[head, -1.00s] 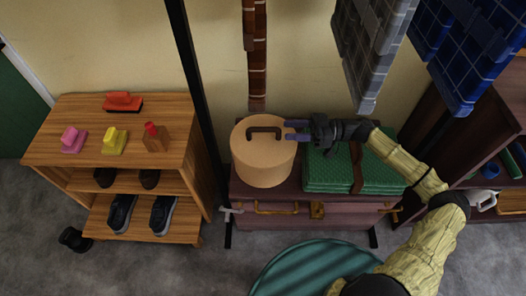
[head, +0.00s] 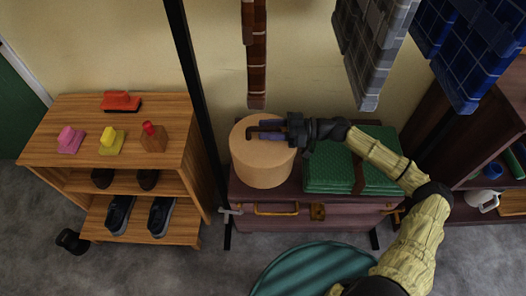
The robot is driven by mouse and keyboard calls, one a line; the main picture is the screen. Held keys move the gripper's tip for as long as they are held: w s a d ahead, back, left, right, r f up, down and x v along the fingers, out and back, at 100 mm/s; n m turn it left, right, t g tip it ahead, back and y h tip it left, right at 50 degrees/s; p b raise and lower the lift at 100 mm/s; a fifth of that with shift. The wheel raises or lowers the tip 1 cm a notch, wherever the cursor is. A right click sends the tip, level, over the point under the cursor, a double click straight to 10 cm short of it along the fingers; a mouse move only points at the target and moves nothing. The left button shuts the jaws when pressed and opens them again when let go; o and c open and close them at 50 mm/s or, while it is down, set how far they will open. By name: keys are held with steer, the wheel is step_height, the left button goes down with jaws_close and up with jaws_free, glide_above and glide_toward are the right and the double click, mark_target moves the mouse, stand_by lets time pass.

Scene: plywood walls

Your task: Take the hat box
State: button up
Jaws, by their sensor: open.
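The hat box (head: 263,167) is a round tan box with a dark brown handle (head: 254,131) on its lid. It stands upright on the left part of a dark reddish trunk (head: 285,217). My gripper (head: 268,130) reaches in from the right over the lid. Its purple-grey fingers are open and lie along the handle at its right part. I cannot tell whether they touch it. The gripper hides the right end of the handle.
A folded green strapped item (head: 325,166) lies on the trunk right of the hat box. A black post (head: 196,95) stands to the left. A brown belt-like strip (head: 254,60) and grey checked cloth (head: 363,50) hang above. A wooden shoe rack (head: 180,180) stands further left.

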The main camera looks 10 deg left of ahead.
stand_by(0.5)
jaws_close()
stand_by(1.3)
